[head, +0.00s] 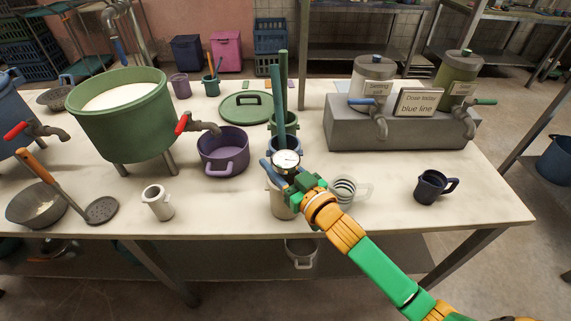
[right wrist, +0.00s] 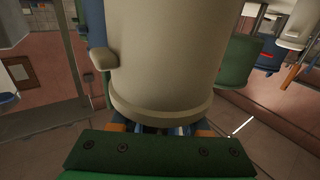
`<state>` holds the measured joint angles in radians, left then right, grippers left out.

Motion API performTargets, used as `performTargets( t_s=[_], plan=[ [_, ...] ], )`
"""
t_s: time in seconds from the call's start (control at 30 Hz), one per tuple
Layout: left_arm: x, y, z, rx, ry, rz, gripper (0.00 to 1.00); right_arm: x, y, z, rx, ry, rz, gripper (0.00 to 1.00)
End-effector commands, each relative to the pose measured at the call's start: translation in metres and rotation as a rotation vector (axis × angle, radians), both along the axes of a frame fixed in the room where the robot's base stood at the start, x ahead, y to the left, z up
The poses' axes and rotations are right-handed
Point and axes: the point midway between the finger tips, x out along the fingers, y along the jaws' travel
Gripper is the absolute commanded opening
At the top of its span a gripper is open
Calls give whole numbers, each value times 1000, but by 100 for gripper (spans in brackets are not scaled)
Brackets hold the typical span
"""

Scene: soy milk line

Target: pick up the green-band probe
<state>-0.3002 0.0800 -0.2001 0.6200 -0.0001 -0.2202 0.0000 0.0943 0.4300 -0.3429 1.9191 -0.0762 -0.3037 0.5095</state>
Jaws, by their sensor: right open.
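A probe with a round white dial (head: 287,158) shows at the cream holder (head: 279,203) near the table's front edge; its stem and any coloured band are hidden or too small to tell. My right gripper (head: 274,172) is open at the holder, just below the dial, and overlaps both in the head view. I cannot tell whether it touches the probe. In the right wrist view the cream holder (right wrist: 165,55) fills the middle, right beyond the green gripper body, and the fingers are mostly hidden. My left gripper is not in view.
A clear measuring cup (head: 346,190) stands close right of my gripper, and a purple pot (head: 223,152) to the left. Tall green sticks stand in a green container (head: 272,126) behind. A dark jug (head: 432,187) is farther right. The front right tabletop is mostly clear.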

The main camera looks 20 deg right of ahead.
Motion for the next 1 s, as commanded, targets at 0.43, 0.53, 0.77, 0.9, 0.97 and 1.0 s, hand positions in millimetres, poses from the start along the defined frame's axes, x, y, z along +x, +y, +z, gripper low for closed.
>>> performTargets(
  t_s=[0.43,0.53,0.77,0.9,0.97,1.0],
  plan=[
    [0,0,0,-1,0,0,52,-1,0,0,-1,0,0,0],
    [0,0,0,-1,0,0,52,-1,0,0,0,0,0,0],
    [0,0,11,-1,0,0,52,-1,0,32,-1,-6,1,0],
    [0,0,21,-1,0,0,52,0,0,71,-2,-7,0,0],
    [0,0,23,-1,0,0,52,-1,0,84,-2,-6,1,0],
    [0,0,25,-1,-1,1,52,0,0,91,-1,-6,0,0]
  ],
)
